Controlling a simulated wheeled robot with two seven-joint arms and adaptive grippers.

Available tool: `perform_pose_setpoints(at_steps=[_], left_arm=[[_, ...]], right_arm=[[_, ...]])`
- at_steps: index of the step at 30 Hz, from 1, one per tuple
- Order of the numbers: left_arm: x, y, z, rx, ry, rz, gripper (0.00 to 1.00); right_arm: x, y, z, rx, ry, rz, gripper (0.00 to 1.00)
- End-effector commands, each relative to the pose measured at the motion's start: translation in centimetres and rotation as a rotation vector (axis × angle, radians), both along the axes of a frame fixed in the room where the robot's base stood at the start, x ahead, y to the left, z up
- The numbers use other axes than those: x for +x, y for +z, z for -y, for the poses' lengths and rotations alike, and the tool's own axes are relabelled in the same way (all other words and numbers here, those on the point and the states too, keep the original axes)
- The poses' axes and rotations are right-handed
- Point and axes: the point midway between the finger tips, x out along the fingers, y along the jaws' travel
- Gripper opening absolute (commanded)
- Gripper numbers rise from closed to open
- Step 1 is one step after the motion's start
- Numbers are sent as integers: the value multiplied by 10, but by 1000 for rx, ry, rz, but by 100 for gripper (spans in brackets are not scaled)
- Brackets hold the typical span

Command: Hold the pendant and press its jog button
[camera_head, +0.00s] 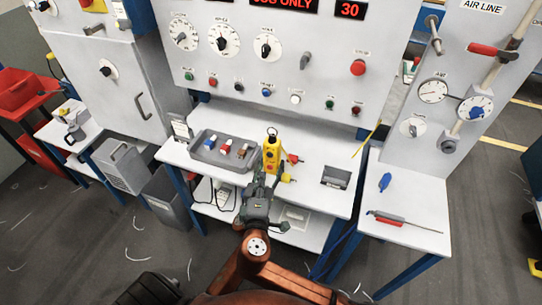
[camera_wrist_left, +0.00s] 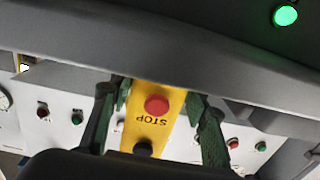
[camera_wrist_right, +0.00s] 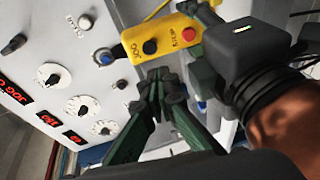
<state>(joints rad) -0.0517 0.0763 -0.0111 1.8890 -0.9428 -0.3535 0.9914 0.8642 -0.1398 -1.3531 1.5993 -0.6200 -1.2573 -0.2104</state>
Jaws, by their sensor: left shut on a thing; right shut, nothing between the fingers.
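The yellow pendant (camera_head: 271,153) stands upright above the bench in the head view. My left gripper (camera_wrist_left: 160,110) is shut on it, one green finger along each side. The pendant's face shows a red STOP button (camera_wrist_left: 157,105) and a black button (camera_wrist_left: 143,149); in the right wrist view the black button (camera_wrist_right: 150,47) is beside the JOG label. My right gripper (camera_wrist_right: 160,78) is shut and empty, its fingertips close to the pendant's black-button end. I cannot tell whether they touch it. In the head view the grippers overlap and I cannot separate them clearly.
A grey tray (camera_head: 209,155) with small coloured parts lies on the bench left of the pendant. A dark box (camera_head: 336,177) sits to its right. The control panel (camera_head: 330,55) with knobs and buttons rises behind. A side table (camera_head: 400,215) at right holds a red-handled tool.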

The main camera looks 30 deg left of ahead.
Motion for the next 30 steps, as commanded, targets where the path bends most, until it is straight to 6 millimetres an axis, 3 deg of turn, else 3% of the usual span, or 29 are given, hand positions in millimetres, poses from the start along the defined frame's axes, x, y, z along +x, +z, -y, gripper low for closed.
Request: perform_pose_setpoints(at_steps=[15, 30], left_arm=[[0, -1, 0, 0, 0, -1, 0], [0, -1, 0, 0, 0, -1, 0]], right_arm=[[48, 0, -14, -1, -1, 1, 0], [53, 0, -15, -1, 0, 1, 0]])
